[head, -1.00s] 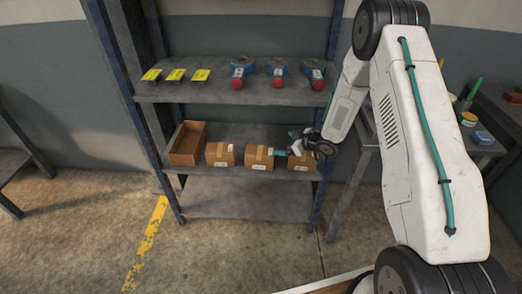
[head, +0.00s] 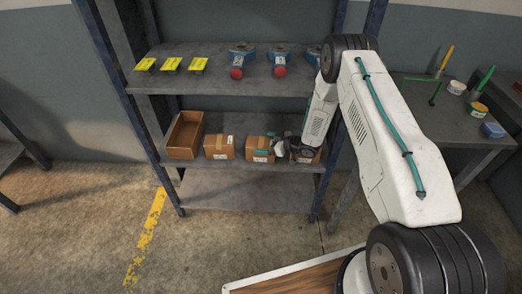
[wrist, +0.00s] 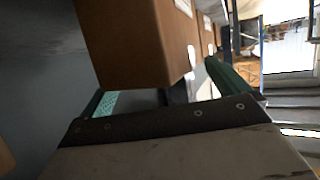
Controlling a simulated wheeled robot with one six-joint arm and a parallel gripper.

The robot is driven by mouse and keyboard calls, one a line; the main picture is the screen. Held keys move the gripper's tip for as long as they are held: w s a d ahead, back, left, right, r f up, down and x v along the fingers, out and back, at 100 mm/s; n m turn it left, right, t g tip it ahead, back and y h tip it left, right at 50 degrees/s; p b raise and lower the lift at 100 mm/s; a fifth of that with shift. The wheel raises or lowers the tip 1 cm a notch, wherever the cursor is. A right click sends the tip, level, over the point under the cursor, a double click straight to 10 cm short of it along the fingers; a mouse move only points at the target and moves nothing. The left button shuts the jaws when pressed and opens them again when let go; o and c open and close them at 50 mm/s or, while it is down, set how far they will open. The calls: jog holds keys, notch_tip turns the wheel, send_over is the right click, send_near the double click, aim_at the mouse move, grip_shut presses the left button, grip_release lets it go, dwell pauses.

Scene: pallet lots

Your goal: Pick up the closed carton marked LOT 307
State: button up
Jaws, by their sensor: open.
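Three closed brown cartons stand in a row on the shelf's middle board: left (head: 219,147), middle (head: 258,149) and right (head: 304,156). Each has a white front label too small to read, so I cannot tell which is LOT 307. My gripper (head: 273,144) is open, at the upper right of the middle carton and partly covering the right one. In the wrist view, a brown carton (wrist: 130,40) fills the space ahead, between the two green fingers of my gripper (wrist: 158,85). I cannot tell whether they touch it.
An open empty carton (head: 185,136) stands left of the row. The upper board (head: 205,83), close above, holds yellow tags (head: 171,64) and blue items with red ends (head: 279,62). The bottom board (head: 230,196) is bare. A side table (head: 455,110) stands right.

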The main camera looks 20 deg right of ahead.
jog(key=shift+a, duration=0.1)
jog(key=c, duration=1.7)
